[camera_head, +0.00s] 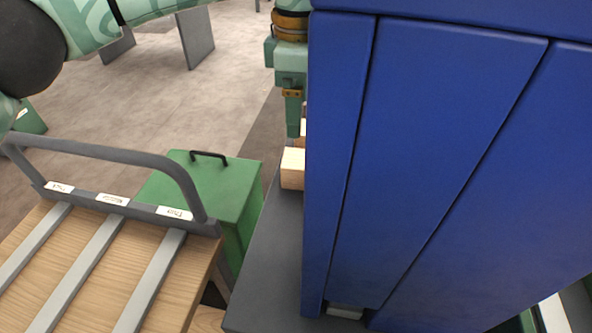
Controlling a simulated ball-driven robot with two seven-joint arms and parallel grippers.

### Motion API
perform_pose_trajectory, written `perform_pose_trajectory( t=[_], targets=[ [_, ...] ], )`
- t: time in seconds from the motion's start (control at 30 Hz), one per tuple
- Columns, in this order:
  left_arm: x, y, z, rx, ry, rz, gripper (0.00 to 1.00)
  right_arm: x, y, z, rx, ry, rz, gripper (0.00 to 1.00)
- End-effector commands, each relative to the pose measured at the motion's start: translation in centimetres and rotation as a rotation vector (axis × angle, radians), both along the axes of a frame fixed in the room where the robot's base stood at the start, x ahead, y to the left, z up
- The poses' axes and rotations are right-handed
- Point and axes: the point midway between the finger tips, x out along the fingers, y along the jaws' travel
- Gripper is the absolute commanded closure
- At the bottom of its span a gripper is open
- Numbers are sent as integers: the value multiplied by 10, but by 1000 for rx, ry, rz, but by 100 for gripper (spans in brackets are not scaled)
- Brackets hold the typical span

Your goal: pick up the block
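A pale wooden block (292,168) sits near the far end of a dark grey surface, beside the left edge of a large blue panel that may cover part of it. A green gripper (293,122), which I take to be my left one, points down just beyond and above the block. One finger shows; the rest is cut off by the panel, so its opening cannot be judged. A sliver of another pale piece shows by the fingertip. My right gripper does not show.
The blue panel (430,170) fills the right half and blocks the view. The dark grey surface (265,265) runs along its left side. A green box (215,190) with a black handle and a slatted wooden pallet (85,270) with a grey rail stand left. Open floor lies behind.

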Motion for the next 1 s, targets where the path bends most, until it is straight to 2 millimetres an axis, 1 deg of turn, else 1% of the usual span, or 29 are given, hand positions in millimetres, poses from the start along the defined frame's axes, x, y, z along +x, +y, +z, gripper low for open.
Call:
perform_pose_trajectory(
  t=[0.03,0.1,0.2,0.3,0.4,0.57,0.67,0.73,0.8,0.9,1.0],
  targets=[
    [1,0,-18,-1,9,-2,22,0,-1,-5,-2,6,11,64],
    [1,0,-37,-2,11,-1,22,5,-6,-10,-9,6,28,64],
    [1,0,-63,-3,11,-1,22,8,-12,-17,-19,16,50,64],
    [1,0,-82,-5,10,0,22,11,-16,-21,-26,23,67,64],
    [1,0,-94,-4,7,2,22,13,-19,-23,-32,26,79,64],
    [2,0,-103,-5,5,1,22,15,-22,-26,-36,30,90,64],
    [6,0,-122,-6,9,1,22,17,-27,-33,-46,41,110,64],
    [7,0,-123,-6,7,1,22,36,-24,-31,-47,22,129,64],
    [8,0,-129,-5,7,2,22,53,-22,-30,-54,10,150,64],
    [9,0,-139,-6,8,1,22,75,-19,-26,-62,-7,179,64],
    [9,0,-146,-4,6,2,22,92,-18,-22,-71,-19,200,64]
  ],
)
